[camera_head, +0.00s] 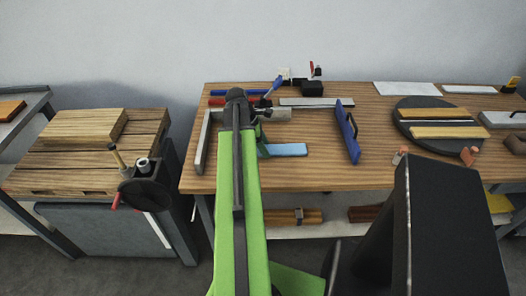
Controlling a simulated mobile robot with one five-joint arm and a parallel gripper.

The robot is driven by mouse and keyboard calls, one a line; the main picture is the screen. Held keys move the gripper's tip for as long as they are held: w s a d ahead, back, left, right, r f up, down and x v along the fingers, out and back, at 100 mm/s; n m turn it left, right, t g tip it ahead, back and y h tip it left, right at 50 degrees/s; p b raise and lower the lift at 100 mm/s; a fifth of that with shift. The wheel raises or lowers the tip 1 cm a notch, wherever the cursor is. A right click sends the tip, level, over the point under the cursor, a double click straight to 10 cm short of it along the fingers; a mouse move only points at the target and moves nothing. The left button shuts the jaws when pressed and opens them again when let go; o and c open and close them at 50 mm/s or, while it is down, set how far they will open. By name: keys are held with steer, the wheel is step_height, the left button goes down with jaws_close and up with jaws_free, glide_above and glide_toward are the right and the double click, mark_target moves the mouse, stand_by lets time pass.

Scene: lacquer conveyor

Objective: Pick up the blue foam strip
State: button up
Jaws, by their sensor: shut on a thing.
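The blue foam strip (273,86) appears as a short blue piece slanting up to the right at the end of my arm, over the back of the wooden workbench (330,170). My gripper (263,104) is small and dark in this view and is shut on the strip's lower end. The strip's upper end points toward the back edge of the bench. The jaws hide part of the strip, and I cannot tell how high it is above the bench.
A blue bar (222,92) and a red bar (219,101) lie left of my gripper. A light blue piece (288,149), a blue handled bar (348,132) and a black clamp block (312,88) lie rightward. A dark round plate (405,128) bears wooden strips.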

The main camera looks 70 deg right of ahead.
steer(key=c, duration=0.3)
step_height(320, 180, up, 5)
steer(key=p, duration=0.5)
steer(key=shift+r, duration=0.15)
steer(key=s+a+r+p, duration=0.2)
steer(key=s+r+p, duration=0.3)
steer(key=s, duration=0.6)
steer(key=shift+s+r+p, duration=0.3)
steer(key=shift+r+p, duration=0.05)
steer(key=shift+p, duration=0.15)
